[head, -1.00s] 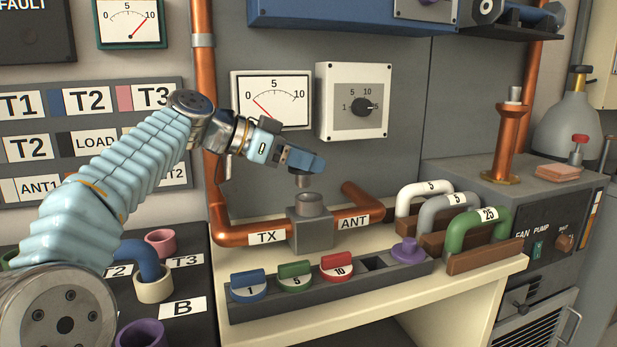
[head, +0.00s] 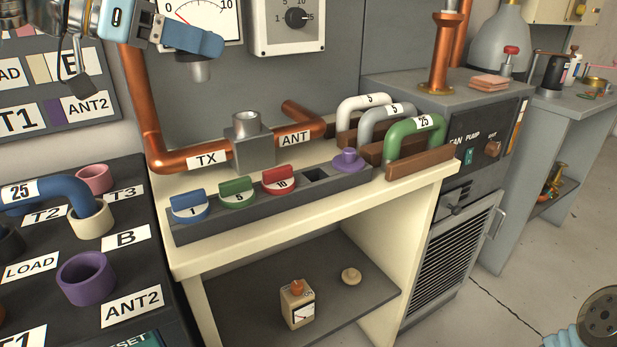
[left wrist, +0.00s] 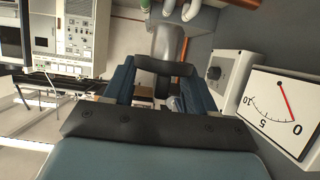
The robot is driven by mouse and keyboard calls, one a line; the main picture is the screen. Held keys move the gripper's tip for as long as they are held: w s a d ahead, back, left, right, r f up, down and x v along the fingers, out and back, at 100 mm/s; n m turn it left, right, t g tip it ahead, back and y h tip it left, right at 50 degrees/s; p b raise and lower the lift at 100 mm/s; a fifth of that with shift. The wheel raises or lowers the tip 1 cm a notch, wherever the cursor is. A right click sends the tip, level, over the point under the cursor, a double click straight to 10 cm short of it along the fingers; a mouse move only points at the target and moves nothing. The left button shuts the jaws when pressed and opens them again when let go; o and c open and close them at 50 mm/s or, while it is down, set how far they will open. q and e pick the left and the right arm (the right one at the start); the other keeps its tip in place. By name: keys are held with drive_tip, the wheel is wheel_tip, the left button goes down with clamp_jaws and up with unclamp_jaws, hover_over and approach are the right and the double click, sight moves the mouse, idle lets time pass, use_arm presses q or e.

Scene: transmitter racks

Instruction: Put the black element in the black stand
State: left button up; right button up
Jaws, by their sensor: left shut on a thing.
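My left gripper (head: 208,44), at the top left of the head view, is shut on the black element. The element's grey cylindrical body (head: 198,71) hangs below the fingers, in the air. Its dark handle (left wrist: 166,68) shows between the fingers in the left wrist view. The black stand (head: 270,208) is a long dark rack on the cream bench, below and to the right of the gripper. It holds blue 1, green 5, red 10 and purple elements. My right gripper is out of view.
A grey block with an open round socket (head: 247,124) stands behind the rack, joined to copper TX and ANT pipes. Grey, white and green U-links (head: 415,130) stand to the right of it. The lower shelf holds small items.

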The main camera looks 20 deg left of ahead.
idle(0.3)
use_arm(q)
drive_tip(key=w+d+f+m+g+h+p, duration=0.2)
drive_tip(key=w+d+f+m+g+h, duration=0.2)
drive_tip(key=w+d+f, duration=0.5)
drive_tip(key=d+f+m+g, duration=0.1)
drive_tip(key=d+m, duration=0.1)
drive_tip(key=d, duration=0.2)
drive_tip(key=shift+w+d+f+g, duration=0.15)
drive_tip(key=shift+w+f+g, duration=0.1)
drive_tip(key=shift+g, duration=0.15)
drive_tip(key=shift+f+b, duration=1.1)
drive_tip(key=shift+f, duration=1.75)
drive_tip(key=shift+b, duration=0.35)
